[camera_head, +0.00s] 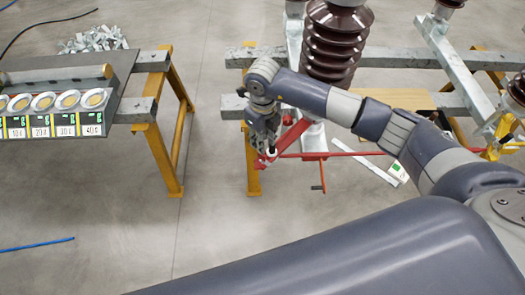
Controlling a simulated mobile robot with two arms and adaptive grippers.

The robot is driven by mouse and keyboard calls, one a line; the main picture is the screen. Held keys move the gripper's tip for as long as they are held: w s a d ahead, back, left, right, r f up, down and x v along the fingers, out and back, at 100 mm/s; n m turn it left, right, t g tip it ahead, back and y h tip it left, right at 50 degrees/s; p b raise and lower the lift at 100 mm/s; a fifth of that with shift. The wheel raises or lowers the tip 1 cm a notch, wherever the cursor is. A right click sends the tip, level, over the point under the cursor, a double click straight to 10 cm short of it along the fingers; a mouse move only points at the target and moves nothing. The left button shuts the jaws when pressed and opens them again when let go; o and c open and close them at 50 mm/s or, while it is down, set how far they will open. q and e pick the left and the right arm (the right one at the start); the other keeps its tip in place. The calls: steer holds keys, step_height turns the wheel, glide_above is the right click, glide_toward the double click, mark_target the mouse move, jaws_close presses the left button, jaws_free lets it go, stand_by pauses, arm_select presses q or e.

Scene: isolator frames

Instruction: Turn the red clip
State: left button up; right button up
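A red clip (294,137) sits at the foot of the brown ribbed insulator (333,45), on the near side of the grey metal frame. A red bar runs to the right from it and a thin red rod hangs below. My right gripper (268,156) points down at the left end of the red parts and overlaps them in the picture. A small light ring shows at its fingertips. The fingers are too small and covered to tell whether they are open or shut, or touching the red clip. My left gripper is not in view.
Grey beams (395,60) carry the insulator. Floor between table and frame is clear.

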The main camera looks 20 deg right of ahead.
mark_target(264, 159)
step_height(264, 159, down, 6)
steer(key=shift+f+p, duration=0.1)
steer(key=shift+p, duration=0.75)
steer(key=shift+f, duration=0.8)
steer(key=shift+c, duration=0.3)
jaws_close()
